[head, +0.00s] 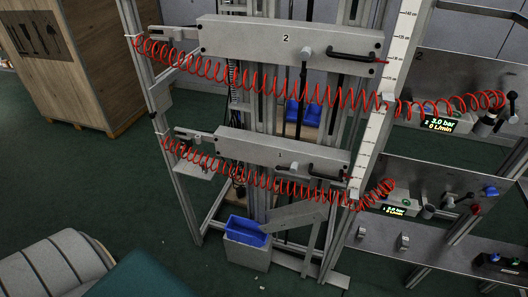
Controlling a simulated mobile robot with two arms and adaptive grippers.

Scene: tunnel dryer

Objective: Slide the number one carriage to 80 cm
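The number one carriage (250,149) is a grey plate marked 1, the lower of two on an upright metal frame. It has a black bar handle (328,177) on its right part and a grey knob (294,168) left of the handle. A white scale (378,128) with centimetre marks runs up the frame's right post. A small light-grey block (355,188) sits at the scale beside the carriage's right end. The lower scale figures are too small to read, so I cannot tell the carriage's height. Neither of my grippers is in view.
The number two carriage (240,40) is above, with its own black handle (355,56). Red coiled hoses (262,182) hang across both carriages. Panels with gauges (438,125) stand at right. A blue bin (248,230) is below. A wooden crate (95,75) stands at left.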

